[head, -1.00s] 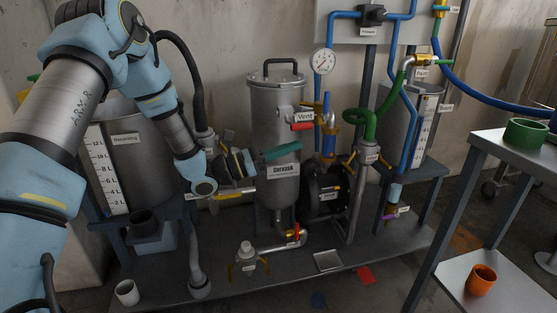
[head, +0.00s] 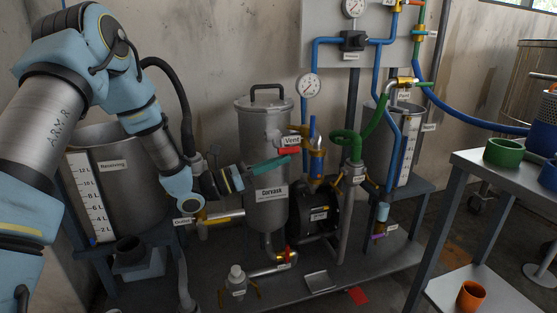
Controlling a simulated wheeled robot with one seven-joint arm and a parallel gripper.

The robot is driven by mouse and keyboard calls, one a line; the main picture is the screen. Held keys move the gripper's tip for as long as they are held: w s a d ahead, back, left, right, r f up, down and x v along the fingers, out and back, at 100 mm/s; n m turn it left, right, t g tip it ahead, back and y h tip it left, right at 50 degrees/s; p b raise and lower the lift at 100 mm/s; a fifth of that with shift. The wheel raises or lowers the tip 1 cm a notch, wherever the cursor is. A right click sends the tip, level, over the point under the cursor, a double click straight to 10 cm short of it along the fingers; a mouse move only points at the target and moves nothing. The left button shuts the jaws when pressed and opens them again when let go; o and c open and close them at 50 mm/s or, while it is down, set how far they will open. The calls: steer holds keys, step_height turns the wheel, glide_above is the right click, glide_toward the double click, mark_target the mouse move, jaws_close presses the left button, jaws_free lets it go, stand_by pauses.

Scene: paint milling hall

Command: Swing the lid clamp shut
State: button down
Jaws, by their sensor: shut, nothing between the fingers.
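The grey steel vessel (head: 252,135) stands upright in the middle of the head view, with a lid (head: 266,101) that carries a black arched handle. A teal lever (head: 268,165) crosses the vessel's front, above its label; it may be the lid clamp, but I cannot tell for sure. My gripper (head: 240,178) is at the vessel's left side, pointing right, close to the lever's left end. It is shut and empty. Its fingertips are small and partly lost against the vessel, so I cannot tell whether they touch the lever.
A red-handled Vent valve (head: 289,151) and a gauge (head: 308,85) are right of the vessel. The Receiving tank (head: 120,190) stands behind my arm. A dark pump (head: 318,213) sits low at the right. A side table (head: 510,165) holds a green cup (head: 503,152).

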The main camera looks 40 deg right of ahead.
steer(key=shift+r, duration=0.15)
step_height(320, 180, up, 2)
steer(key=n+p, duration=0.1)
steer(key=p, duration=0.2)
steer(key=shift+n+t+p, duration=0.3)
steer(key=shift+t, duration=0.1)
steer(key=w+d+r+n+t+p, duration=0.1)
steer(key=w+r+n+p, duration=0.3)
steer(key=p, duration=0.7)
steer(key=w+d+r+n+t+y+p, duration=0.1)
steer(key=w+r+n+p, duration=0.3)
steer(key=r+n+p, duration=0.4)
steer(key=shift+w+d+r+n+t+p, duration=0.25)
steer(key=shift+d+n+t+p, duration=0.55)
steer(key=shift+p, duration=1.05)
steer(key=shift+a, duration=0.1)
steer(key=shift+f, duration=0.1)
